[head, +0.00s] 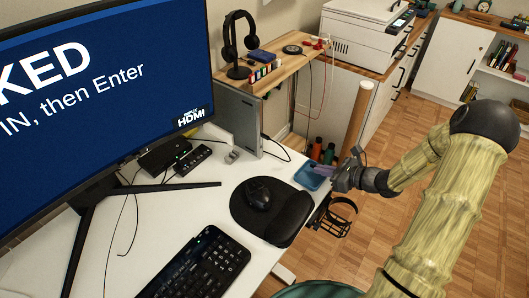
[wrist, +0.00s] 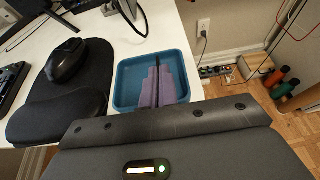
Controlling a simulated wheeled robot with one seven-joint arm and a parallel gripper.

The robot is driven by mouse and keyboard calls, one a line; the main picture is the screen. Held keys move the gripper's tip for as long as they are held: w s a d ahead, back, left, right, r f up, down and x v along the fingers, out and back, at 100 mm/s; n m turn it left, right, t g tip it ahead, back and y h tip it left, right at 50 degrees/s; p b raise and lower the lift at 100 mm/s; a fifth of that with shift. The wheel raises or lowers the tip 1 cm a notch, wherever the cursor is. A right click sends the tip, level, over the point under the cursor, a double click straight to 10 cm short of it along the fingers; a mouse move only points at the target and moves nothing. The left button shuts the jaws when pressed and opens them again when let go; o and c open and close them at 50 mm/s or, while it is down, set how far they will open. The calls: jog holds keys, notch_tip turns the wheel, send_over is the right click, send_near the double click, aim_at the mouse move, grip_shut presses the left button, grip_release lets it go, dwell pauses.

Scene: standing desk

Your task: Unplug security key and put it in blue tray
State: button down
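The blue tray (head: 309,181) sits at the right end of the white desk, beyond the mouse pad. It also shows in the wrist view (wrist: 126,84). My gripper (head: 324,171) reaches over the tray from the right. Its two purple stepped fingers (wrist: 157,84) lie close together over the tray, with only a thin dark line between them. I see nothing clearly held between the fingers. They hide part of the tray's floor. A black hub (head: 193,160) with green lights lies on the desk below the monitor. I cannot make out the security key in either view.
A black mouse (head: 257,194) rests on a dark mouse pad (head: 240,217). A grey computer case (head: 236,120) stands behind the tray. A small grey item (head: 232,157) lies near it. A black wire holder (head: 338,222) hangs beside the desk edge below my gripper.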

jog(key=c, duration=1.6)
grip_release()
jog(key=p+v, duration=0.1)
jog(key=v, duration=1.6)
jog(key=shift+s, duration=0.2)
jog(key=shift+d, duration=0.15)
